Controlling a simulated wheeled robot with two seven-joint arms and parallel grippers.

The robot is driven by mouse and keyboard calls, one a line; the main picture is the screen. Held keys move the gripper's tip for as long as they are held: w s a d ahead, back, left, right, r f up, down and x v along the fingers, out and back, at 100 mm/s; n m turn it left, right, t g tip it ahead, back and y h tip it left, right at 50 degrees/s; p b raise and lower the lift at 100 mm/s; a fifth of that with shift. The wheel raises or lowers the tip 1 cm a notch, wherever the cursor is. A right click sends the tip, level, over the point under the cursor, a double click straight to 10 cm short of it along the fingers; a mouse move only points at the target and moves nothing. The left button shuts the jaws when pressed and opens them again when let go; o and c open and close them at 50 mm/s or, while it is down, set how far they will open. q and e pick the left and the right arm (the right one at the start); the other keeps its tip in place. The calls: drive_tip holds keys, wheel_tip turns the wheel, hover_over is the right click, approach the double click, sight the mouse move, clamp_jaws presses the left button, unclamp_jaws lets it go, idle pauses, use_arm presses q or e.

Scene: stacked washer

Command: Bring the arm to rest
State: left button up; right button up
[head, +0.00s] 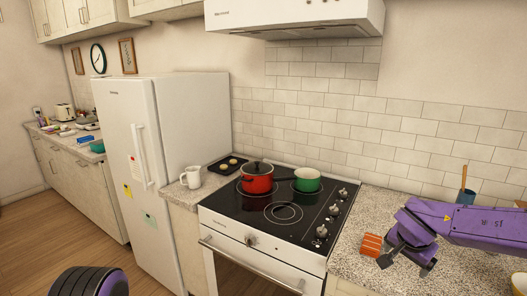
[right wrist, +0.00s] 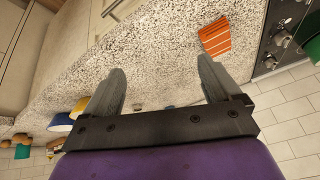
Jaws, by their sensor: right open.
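My right arm, purple, reaches in from the right in the head view, over the granite counter (head: 400,205) right of the stove. My right gripper (head: 405,264) is open above the counter, right of an orange striped block (head: 372,245). In the right wrist view the two grey fingers of my right gripper (right wrist: 160,68) are spread apart with nothing between them. The orange block (right wrist: 215,37) lies beyond the right finger, apart from it. My left gripper is not in view.
The stove (head: 283,212) holds a red lidded pot (head: 257,178) and a green pot (head: 307,180). A blue cup (head: 466,198) stands behind my right arm. Counter around the gripper looks mostly free.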

drive_tip(key=s+a+f+m+t+h+b, duration=0.15)
drive_tip(key=s+f, duration=0.35)
drive_tip(key=f, duration=0.5)
drive_tip(key=s+f+m+t+h+b, duration=0.15)
drive_tip(key=s+f, duration=0.25)
drive_tip(key=f, duration=0.6)
drive_tip(key=s+a+f+n+g+y+b, duration=0.1)
drive_tip(key=s+a+f+n, duration=0.1)
drive_tip(key=s+f, duration=0.6)
drive_tip(key=s+a+f+n+g+y, duration=0.2)
drive_tip(key=s+f+n, duration=0.3)
drive_tip(key=s, duration=1.1)
wheel_tip(320, 180, down, 4)
drive_tip(key=shift+s+r+g+b, duration=0.25)
drive_tip(key=shift+s+g+b, duration=0.05)
drive_tip(key=shift+s+b, duration=0.1)
